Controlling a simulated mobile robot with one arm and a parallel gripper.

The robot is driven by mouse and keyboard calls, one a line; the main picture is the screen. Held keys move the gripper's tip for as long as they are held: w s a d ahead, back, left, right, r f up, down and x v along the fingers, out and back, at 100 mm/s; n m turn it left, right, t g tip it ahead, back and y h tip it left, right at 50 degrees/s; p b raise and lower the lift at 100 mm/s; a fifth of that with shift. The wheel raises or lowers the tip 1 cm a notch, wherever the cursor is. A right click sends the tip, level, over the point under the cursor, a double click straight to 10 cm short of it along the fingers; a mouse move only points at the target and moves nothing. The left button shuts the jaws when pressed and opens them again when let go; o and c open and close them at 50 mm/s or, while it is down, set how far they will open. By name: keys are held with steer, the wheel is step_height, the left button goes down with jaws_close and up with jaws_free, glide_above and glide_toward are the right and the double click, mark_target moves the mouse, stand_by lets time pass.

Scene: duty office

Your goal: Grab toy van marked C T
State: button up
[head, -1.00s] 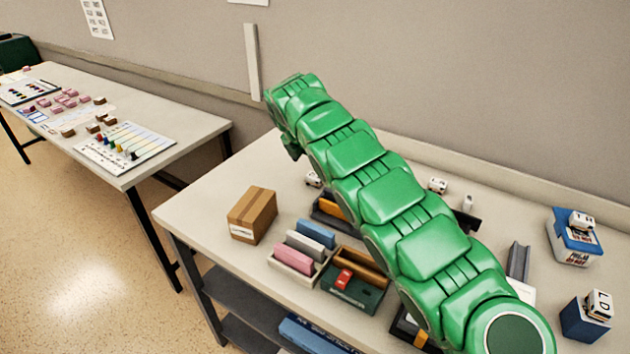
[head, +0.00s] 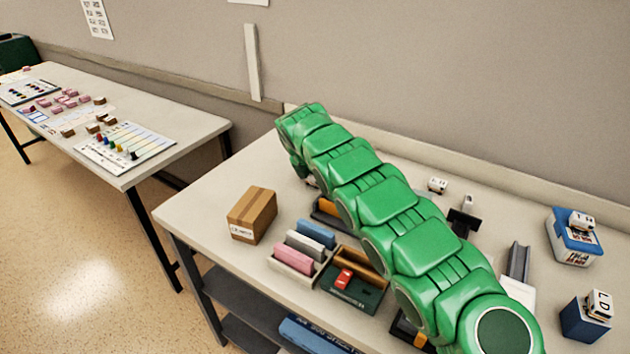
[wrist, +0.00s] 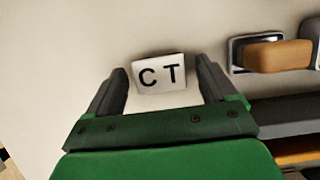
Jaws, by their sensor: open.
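The toy van marked C T (wrist: 160,74) shows in the wrist view as a small white block with black letters, upper middle. My gripper (wrist: 162,70) is open, with one dark finger on each side of the van. Small gaps show between the fingers and the van, so I see no firm contact. In the head view the van is mostly hidden behind my green arm, and the gripper's fingers cannot be made out.
Other lettered vans stand at the back of the table (head: 437,185), on a blue-lidded box (head: 582,220) and on a blue block (head: 598,304). A cardboard box (head: 252,215) and a tray of coloured blocks (head: 300,262) stand left. An orange-topped item (wrist: 280,55) lies right of the gripper.

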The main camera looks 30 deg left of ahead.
steer(key=shift+c, duration=0.4)
steer(key=c, duration=1)
steer(key=shift+r, duration=0.15)
steer(key=shift+w+r, duration=0.1)
steer(key=shift+r, duration=1.35)
steer(key=shift+s+d+r, duration=2.35)
steer(key=shift+s+r, duration=0.1)
steer(key=shift+s, duration=0.15)
steer(key=shift+s+d+r, duration=2.35)
steer(key=shift+s+r, duration=0.1)
steer(key=shift+s, duration=0.15)
